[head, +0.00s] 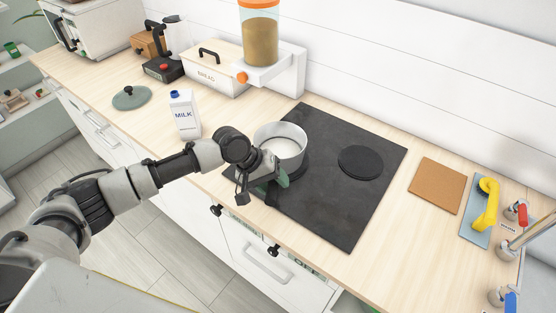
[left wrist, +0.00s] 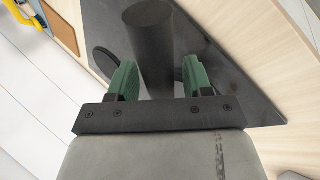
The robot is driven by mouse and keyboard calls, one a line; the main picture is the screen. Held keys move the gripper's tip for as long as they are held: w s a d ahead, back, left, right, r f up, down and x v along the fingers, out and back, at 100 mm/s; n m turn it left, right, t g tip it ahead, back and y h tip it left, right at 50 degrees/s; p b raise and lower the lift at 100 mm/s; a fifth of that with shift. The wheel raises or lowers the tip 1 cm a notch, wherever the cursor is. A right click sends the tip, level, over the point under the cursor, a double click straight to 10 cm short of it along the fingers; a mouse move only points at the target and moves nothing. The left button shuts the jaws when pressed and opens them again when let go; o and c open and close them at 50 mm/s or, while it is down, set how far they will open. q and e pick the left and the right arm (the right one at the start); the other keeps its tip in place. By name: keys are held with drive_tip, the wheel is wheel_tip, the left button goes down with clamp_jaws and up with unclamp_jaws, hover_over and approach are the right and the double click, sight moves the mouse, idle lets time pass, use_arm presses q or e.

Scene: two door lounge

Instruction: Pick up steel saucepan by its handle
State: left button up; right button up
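The steel saucepan (head: 293,161) stands upright on the left part of the black hob, and its inside looks pale. My left gripper (head: 272,184) is low in front of the pan, on the near side, and partly hides it. In the left wrist view, the dark round handle (left wrist: 152,42) runs between the two green fingers of my left gripper (left wrist: 156,78). The fingers are apart, one on each side of the handle. A narrow gap shows on the right side; contact on the left side is hard to tell. My right gripper is not in view.
The black hob (head: 330,215) has a free round plate (head: 360,162) right of the pan. A milk carton (head: 185,115) and a green-grey lid (head: 131,97) stand left of it. A brown board (head: 436,186) and a yellow-handled tool (head: 486,205) lie to the right.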

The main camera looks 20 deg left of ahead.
use_arm(q)
drive_tip(key=c, duration=0.7)
drive_tip(key=shift+w+r, duration=0.1)
drive_tip(key=shift+c, duration=0.3)
drive_tip(key=shift+r, duration=0.1)
